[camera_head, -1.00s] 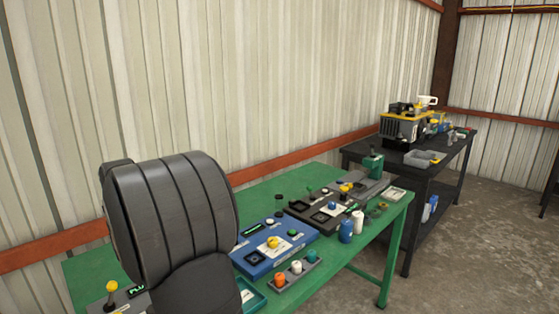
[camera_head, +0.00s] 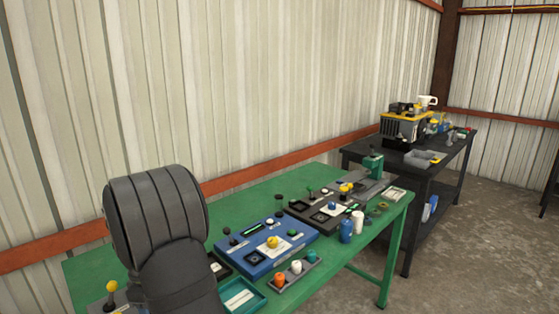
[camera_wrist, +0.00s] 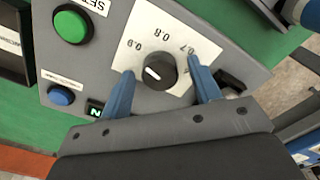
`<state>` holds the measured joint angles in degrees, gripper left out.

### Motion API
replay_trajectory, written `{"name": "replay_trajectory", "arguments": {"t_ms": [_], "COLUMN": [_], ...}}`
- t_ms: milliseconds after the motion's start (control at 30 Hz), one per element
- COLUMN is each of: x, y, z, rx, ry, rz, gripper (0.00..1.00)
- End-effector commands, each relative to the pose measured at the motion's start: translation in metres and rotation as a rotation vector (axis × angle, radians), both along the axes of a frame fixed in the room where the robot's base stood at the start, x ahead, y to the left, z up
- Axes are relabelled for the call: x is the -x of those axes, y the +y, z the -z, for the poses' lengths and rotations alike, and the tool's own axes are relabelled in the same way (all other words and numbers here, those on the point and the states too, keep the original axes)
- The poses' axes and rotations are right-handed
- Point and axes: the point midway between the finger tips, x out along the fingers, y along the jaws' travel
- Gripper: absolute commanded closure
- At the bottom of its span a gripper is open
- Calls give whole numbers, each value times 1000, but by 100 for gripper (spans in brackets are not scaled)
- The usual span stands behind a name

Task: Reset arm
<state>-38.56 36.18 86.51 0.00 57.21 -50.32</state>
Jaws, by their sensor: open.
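In the wrist view my gripper (camera_wrist: 161,66) is open. Its two blue fingers stand on either side of a round black knob (camera_wrist: 156,74) with a white pointer line. The knob sits on a white dial plate (camera_wrist: 150,35) marked with numbers, on a grey panel (camera_wrist: 95,22). I cannot tell whether the fingers touch the knob or hang above it. In the head view my dark arm is at the lower left and its gripper is hidden.
The grey panel carries a green button (camera_wrist: 72,25) and a blue button (camera_wrist: 61,95). A black bench (camera_head: 450,158) stands beyond.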

Motion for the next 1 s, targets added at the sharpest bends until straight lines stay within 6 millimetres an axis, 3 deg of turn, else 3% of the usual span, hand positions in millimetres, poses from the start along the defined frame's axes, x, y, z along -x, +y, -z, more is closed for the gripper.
{"name": "replay_trajectory", "arguments": {"t_ms": [1000], "x": [1], "y": [0], "z": [0], "rx": [1], "ry": [2], "rz": [811], "gripper": [43]}}
